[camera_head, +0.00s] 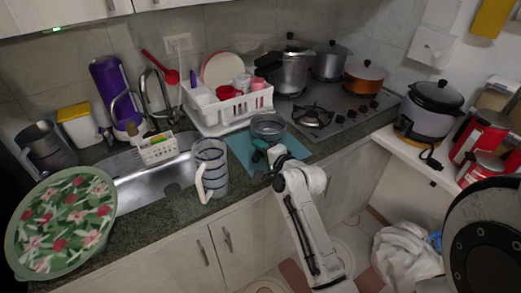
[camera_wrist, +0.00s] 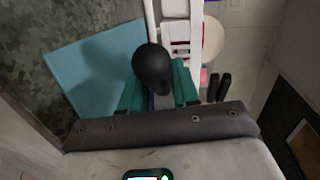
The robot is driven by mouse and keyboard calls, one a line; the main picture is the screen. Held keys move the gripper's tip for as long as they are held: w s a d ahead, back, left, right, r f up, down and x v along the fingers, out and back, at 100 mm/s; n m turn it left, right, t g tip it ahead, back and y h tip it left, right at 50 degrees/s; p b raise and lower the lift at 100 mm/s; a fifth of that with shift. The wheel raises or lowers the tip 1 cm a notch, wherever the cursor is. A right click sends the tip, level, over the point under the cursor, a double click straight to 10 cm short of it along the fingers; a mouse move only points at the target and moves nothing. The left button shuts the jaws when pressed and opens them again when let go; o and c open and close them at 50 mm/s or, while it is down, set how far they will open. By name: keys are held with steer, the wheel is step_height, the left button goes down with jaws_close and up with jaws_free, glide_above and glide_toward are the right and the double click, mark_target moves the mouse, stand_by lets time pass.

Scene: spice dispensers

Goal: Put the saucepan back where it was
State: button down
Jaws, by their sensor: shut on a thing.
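The saucepan (camera_head: 268,126) is a small grey pan at the back of the teal mat (camera_head: 243,150) on the counter, beside the stove (camera_head: 345,118). I cannot tell whether it rests on the mat or hangs just above it. My gripper (camera_head: 261,150), with green fingers, is at the pan's near side. In the wrist view my gripper (camera_wrist: 158,95) is shut on a rounded black piece, which looks like the saucepan's handle (camera_wrist: 152,68). The pan's bowl cannot be made out in that view. The teal mat (camera_wrist: 85,65) shows at left there.
A white dish rack (camera_head: 222,110) stands behind and left of the pan. A striped pitcher (camera_head: 211,170) stands to the left by the sink (camera_head: 150,187). The stove's front-left burner (camera_head: 312,116) is empty; pots (camera_head: 290,70) occupy the back.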

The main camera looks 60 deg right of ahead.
steer(key=shift+f, duration=0.15)
steer(key=c, duration=0.8)
jaws_free()
steer(key=shift+f, duration=0.1)
